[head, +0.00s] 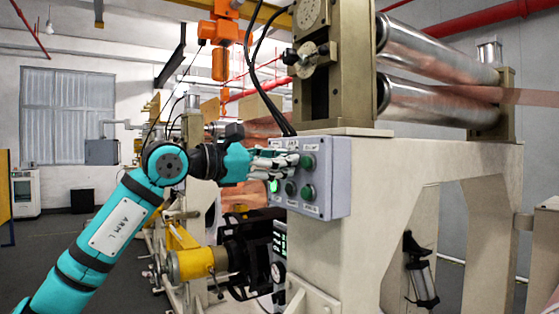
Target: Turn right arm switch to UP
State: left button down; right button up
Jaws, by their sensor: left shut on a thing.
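A grey control box (335,190) is fixed to the side of the machine frame, right of the middle of the head view. On its face are a lit green lamp (274,185) at lower left, a dark green knob (291,187) in the lower middle, and two green buttons at right, one upper (307,162) and one lower (308,192). My left gripper (280,161) reaches in from the left, against the upper left of the face. It is shut on a switch there. The fingers hide the switch, so its position cannot be read. My right gripper is out of view.
The pale machine frame (430,165) carries large metal rollers (430,100) with copper foil at upper right. Black cables (256,80) hang down behind the box. Open floor lies at left.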

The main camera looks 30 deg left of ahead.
pick_arm(q)
jog(key=c, duration=1.4)
grip_release()
jog(key=v, duration=1.2)
jog(key=shift+w, duration=0.1)
